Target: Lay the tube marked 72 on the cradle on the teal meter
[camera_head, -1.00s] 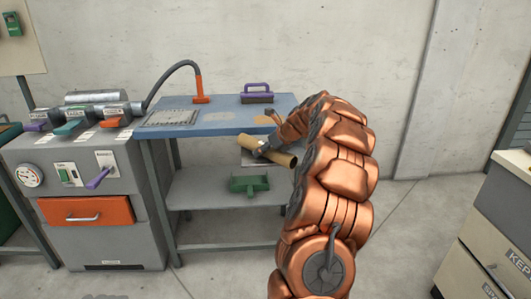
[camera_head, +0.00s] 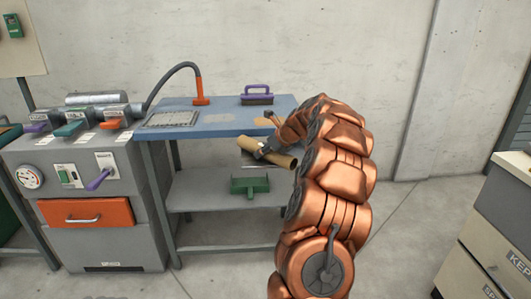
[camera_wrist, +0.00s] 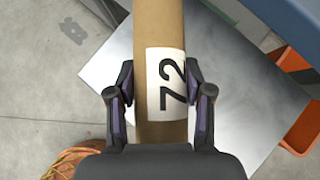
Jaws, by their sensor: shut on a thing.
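A brown cardboard tube (camera_head: 283,160) is held in my gripper (camera_head: 263,150), just in front of the blue bench's front edge and above its lower shelf. In the wrist view the tube (camera_wrist: 158,30) runs up the picture between the two dark fingers of my gripper (camera_wrist: 160,100). The gripper is shut on the tube. I cannot make out a teal meter or its cradle for certain in either view.
The blue bench (camera_head: 215,125) carries a purple-handled brush (camera_head: 257,95) and an orange-based hose (camera_head: 201,90). A green dustpan (camera_head: 250,186) lies on its lower shelf. A grey machine (camera_head: 110,165) stands left. A shiny metal surface (camera_wrist: 235,105) lies beneath the tube.

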